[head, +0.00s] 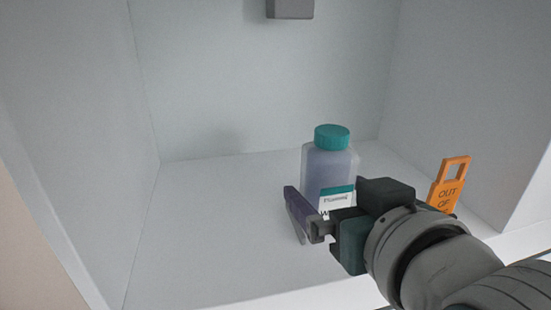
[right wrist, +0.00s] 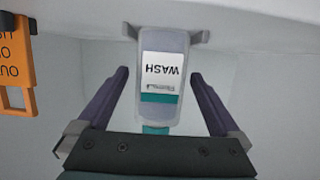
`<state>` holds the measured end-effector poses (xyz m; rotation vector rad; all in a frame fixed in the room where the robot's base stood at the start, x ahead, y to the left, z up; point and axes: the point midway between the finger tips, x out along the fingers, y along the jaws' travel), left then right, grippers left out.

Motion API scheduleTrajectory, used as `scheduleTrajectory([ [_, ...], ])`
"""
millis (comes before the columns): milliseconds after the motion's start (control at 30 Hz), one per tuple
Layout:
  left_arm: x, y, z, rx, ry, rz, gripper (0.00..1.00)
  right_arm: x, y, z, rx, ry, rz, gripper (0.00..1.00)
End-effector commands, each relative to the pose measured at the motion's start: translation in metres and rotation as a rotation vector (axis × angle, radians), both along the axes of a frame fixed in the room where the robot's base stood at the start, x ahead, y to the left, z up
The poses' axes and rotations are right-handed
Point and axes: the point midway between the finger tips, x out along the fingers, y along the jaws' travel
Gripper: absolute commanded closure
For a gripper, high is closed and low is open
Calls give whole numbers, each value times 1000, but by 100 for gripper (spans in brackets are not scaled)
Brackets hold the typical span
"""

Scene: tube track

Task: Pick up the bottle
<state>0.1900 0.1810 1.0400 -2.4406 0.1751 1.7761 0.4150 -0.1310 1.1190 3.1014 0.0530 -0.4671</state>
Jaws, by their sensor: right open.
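The bottle (head: 332,163) stands upright on the floor of a white recess in the head view. It is a translucent purple-grey with a teal cap and a white and teal label. My right gripper (head: 308,207) is in front of the bottle and hides its lower part. In the right wrist view the bottle (right wrist: 163,75) appears upside down, with "WASH" on its label. It lies between the two open fingers of the right gripper (right wrist: 161,85), with gaps on both sides. I cannot tell how far the fingertips reach along it. My left gripper is not in view.
Walls enclose the recess at left, back and right. A grey block (head: 290,8) is on the back wall. The floor left of the bottle is clear.

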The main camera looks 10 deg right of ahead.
Motion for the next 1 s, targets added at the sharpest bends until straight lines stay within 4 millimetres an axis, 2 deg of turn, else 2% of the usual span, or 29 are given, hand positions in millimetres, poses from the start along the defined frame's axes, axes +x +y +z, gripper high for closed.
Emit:
scheduleTrajectory([
  [133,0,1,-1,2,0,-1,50,16,1,-6,0,1,0,0],
  [400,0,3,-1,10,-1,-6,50,18,1,-7,0,1,0,0],
  [1000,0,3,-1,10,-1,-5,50,18,1,-7,0,1,1,68],
])
